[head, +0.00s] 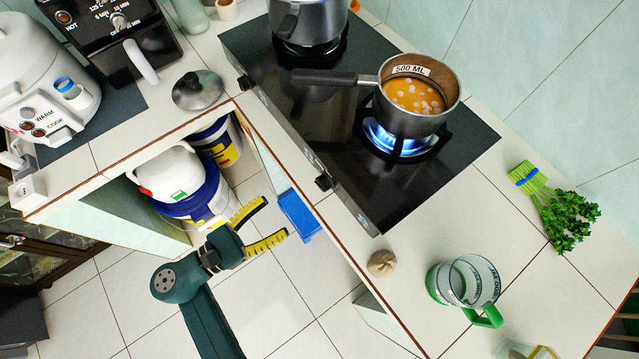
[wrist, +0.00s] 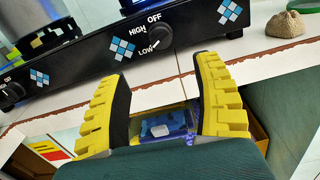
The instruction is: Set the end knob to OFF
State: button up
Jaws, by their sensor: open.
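The black burner (head: 375,199) has a front panel with two knobs. The end knob (head: 322,182) is at its near right end; in the wrist view the same knob (wrist: 159,36) shows beside the labels HIGH, OFF and LOW. A blue flame (head: 400,138) burns under the saucepan at that end. My gripper (head: 267,219) is open and empty, in front of the counter edge and apart from the knob. In the wrist view my gripper (wrist: 163,68) has its yellow fingers spread below and either side of the knob.
The other knob (head: 243,83) is farther along the panel. The saucepan (head: 408,122) holds orange liquid, its handle pointing left. A pot (head: 310,20) stands on the far burner. A small beige sack (head: 382,263) and a green-handled glass mug (head: 470,282) stand right. Below is a blue box (head: 299,215).

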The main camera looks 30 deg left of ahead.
aim_at(318, 187)
jog(key=b+x, duration=0.3)
jog(key=x, duration=0.9)
jog(key=shift+w+d, duration=0.2)
jog(key=shift+w, duration=0.1)
jog(key=shift+c, duration=0.4)
jog(key=c, duration=1.1)
